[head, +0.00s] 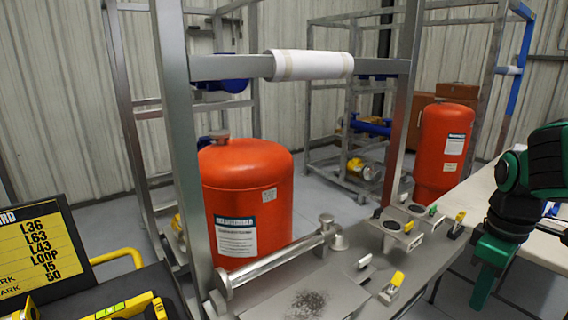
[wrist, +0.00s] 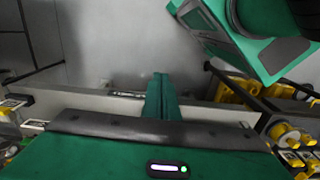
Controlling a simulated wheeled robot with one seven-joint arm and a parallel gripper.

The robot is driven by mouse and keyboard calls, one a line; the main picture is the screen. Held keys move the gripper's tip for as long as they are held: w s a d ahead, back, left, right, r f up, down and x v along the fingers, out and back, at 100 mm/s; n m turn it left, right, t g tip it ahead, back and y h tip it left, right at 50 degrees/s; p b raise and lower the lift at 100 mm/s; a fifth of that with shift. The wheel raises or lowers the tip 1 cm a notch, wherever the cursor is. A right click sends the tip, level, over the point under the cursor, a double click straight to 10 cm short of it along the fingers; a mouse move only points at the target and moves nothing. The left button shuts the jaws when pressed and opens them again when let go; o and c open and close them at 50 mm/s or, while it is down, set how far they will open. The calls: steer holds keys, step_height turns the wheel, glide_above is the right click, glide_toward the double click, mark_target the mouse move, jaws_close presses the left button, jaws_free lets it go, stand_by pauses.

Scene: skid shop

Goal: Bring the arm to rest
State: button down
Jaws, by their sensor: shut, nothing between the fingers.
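My arm, green and black, shows at the right edge of the head view. My gripper (head: 482,290) points down there, in front of the light table's edge. In the wrist view the green fingers (wrist: 161,95) are together with nothing between them. The gripper touches no object that I can see. A grey floor and a pale table edge lie beyond the fingers in the wrist view.
A grey steel bench (head: 345,285) with a metal pipe piece (head: 280,258) and small yellow-tagged parts stands left of my gripper. Orange tanks (head: 246,190) stand behind, among metal frames. A pale table (head: 470,200) is behind my arm.

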steer(key=s+d+f+m, duration=0.1)
steer(key=s+d+m, duration=0.2)
steer(key=s+m, duration=0.8)
steer(key=shift+s+f+m, duration=0.15)
steer(key=shift+s+m, duration=0.25)
steer(key=shift+m, duration=0.8)
steer(key=shift+a, duration=0.1)
